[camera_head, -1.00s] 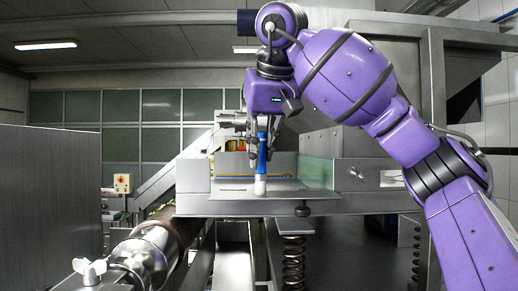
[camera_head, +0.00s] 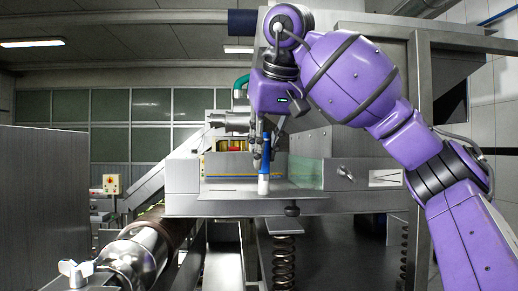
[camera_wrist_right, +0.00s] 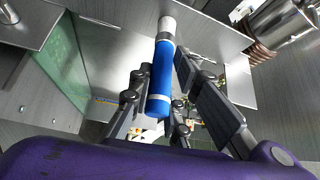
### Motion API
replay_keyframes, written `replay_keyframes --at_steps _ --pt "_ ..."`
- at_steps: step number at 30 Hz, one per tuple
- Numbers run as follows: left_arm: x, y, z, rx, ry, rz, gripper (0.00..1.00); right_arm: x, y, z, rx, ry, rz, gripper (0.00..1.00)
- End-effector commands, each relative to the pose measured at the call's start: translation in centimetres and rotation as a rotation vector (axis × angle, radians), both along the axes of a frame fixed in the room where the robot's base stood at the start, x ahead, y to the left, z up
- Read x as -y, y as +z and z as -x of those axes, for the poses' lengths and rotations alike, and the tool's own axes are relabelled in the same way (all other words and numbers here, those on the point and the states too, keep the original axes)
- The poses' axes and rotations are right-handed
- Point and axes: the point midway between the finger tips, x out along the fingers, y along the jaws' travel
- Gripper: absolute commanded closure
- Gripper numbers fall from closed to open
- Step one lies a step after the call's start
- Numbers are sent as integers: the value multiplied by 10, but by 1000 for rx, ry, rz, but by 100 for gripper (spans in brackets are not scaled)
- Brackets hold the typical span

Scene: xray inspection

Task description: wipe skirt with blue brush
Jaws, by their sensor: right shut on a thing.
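The blue brush (camera_head: 264,158) has a blue handle and a white lower end. It is held upright, white end down, in front of the metal machine. My right gripper (camera_head: 263,143) is shut on its handle. In the right wrist view the brush (camera_wrist_right: 160,82) lies between the fingers of the gripper (camera_wrist_right: 160,72), its white end pointing away. The flat metal sheet at the machine's front, which looks like the skirt (camera_head: 220,205), is just behind and below the white end. I cannot tell whether they touch. My left gripper is not in view.
A thick metal roller (camera_head: 145,250) runs along the lower left. A coil spring (camera_head: 283,262) hangs below the sheet. A grey panel (camera_head: 45,200) stands at the far left. A greenish clear panel (camera_head: 305,172) is right of the brush.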

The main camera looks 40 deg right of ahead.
Motion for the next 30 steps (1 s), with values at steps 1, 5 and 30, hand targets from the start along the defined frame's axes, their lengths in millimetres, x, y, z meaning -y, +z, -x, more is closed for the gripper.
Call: replay_keyframes --at_steps 1,5,30 --pt "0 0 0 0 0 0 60 3 -1 1 -1 -2 1 100" --pt "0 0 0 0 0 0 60 5 -1 3 -2 0 2 100" --pt "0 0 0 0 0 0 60 21 -1 13 -3 0 1 100"
